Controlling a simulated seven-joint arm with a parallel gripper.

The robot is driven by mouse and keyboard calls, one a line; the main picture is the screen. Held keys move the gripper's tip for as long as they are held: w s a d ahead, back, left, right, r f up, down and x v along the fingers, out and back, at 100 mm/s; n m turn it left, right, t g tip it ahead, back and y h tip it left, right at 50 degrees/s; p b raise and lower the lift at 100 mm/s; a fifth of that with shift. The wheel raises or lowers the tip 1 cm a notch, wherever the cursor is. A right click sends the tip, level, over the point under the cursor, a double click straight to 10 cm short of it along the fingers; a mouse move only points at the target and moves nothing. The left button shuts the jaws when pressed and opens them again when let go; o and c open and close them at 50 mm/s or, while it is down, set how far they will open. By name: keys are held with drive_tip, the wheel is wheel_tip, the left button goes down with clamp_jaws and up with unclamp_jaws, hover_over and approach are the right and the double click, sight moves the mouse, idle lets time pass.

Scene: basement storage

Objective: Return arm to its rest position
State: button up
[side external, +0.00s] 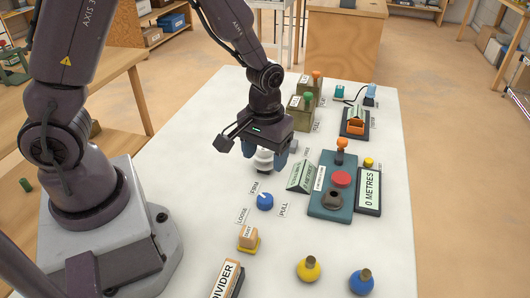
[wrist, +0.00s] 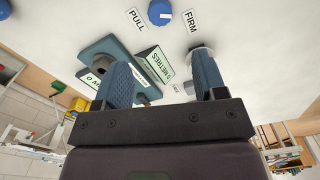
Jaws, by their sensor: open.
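My gripper (side external: 266,154) is open above the white table (side external: 190,165), pointing down, with two blue fingers. In the wrist view my gripper (wrist: 163,82) shows its fingers spread wide apart with nothing held between them. A small white rounded thing (side external: 264,160) is just below and partly behind the fingers in the side view. I cannot tell if a finger touches it. My arm reaches over from the left, bent at the elbow.
Right of my gripper are a green sign (side external: 301,176), a teal panel with a red button (side external: 342,179) and a "0 METRES" display (side external: 369,190). A blue knob (side external: 265,201) is nearer. The table's left part is mostly clear.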

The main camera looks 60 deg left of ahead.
drive_tip(key=s+r+m+t, duration=0.2)
drive_tip(key=s+r, duration=0.2)
drive_tip(key=r, duration=0.3)
drive_tip(key=s+r+m+t, duration=0.1)
drive_tip(key=s+r+m, duration=0.1)
drive_tip(key=s+r, duration=0.2)
drive_tip(key=s+a+r+m+t, duration=0.1)
drive_tip(key=s+r, duration=0.3)
drive_tip(key=r, duration=0.6)
drive_tip(key=shift+s+r+m+t, duration=0.25)
drive_tip(key=shift+r+m+t, duration=0.15)
drive_tip(key=shift+t, duration=0.4)
